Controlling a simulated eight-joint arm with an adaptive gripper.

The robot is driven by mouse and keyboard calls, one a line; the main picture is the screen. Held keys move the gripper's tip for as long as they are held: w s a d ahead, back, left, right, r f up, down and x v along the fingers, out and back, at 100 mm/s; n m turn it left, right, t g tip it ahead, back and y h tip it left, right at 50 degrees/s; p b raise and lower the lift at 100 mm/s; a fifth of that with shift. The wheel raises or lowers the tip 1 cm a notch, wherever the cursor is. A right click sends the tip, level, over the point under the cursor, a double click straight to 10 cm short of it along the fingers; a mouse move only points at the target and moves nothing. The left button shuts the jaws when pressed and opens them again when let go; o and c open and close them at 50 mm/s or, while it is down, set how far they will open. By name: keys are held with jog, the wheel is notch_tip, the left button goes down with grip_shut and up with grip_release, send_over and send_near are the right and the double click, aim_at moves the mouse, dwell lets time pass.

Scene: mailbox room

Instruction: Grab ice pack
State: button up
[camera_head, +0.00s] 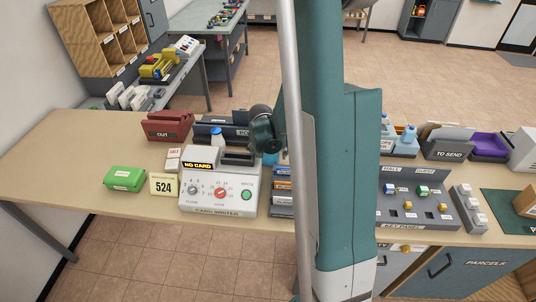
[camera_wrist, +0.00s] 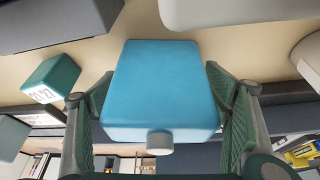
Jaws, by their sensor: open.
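A blue block-shaped pack with a pale round cap, which looks like the ice pack (camera_wrist: 160,85), fills the middle of the wrist view. My gripper (camera_wrist: 160,76) is open, with one green ribbed finger on each side of the pack. The fingers do not look closed on it; whether either touches it I cannot tell. In the head view my arm hides the gripper and most of the spot in front of it. A small blue patch shows beside the arm, too little to name for sure.
The head view shows a card writer (camera_head: 220,190), a red tray (camera_head: 167,126) and a key panel (camera_head: 415,205). The table's left end is clear.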

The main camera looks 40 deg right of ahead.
jog(key=shift+c, duration=0.2)
dwell(0.4)
jog(key=c, duration=1)
jog(key=shift+r, duration=0.1)
jog(key=shift+r+p, duration=0.6)
jog(key=shift+r, duration=4.3)
